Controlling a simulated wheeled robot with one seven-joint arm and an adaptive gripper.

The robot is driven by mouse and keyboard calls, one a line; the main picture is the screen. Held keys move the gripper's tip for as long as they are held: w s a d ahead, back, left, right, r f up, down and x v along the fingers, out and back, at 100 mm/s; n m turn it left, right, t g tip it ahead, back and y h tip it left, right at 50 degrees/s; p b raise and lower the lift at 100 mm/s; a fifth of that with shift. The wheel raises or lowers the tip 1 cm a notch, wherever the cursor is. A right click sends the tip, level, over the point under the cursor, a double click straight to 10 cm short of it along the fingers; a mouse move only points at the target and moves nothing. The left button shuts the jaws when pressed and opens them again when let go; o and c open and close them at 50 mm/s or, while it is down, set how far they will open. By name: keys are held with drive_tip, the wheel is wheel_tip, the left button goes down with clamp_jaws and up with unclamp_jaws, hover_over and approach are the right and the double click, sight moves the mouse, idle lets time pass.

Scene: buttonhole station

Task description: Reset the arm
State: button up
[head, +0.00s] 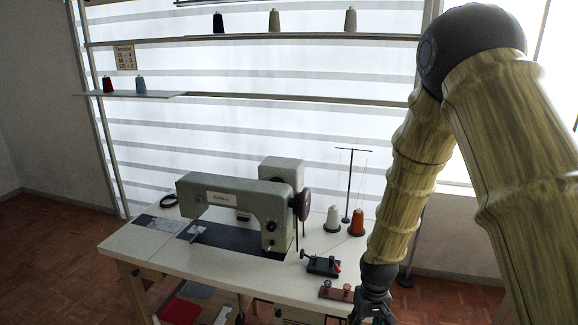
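My arm comes down from the upper right in the head view. My gripper (371,312) hangs at the bottom edge, by the right front corner of the sewing table (290,278). Its fingers are small, dark and partly cut off by the frame, so I cannot tell whether they are open or shut. No held object can be made out. A small reddish-brown block with knobs (336,291) lies just left of the gripper at the table's edge.
A grey-green sewing machine (235,194) stands on the table. A black device (322,265), a white cone (333,216), an orange cone (357,221) and a tall thread stand (349,180) stand to its right. Shelves with spools (274,20) are behind. Open floor (50,250) lies left.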

drive_tip(key=s+d+f, duration=0.2)
drive_tip(key=s+f, duration=1.6)
drive_tip(key=s, duration=0.6)
drive_tip(key=s+f+m, duration=0.1)
drive_tip(key=s+f, duration=0.2)
drive_tip(key=s, duration=0.4)
drive_tip(key=shift+s+d, duration=0.2)
drive_tip(key=shift+s, duration=0.2)
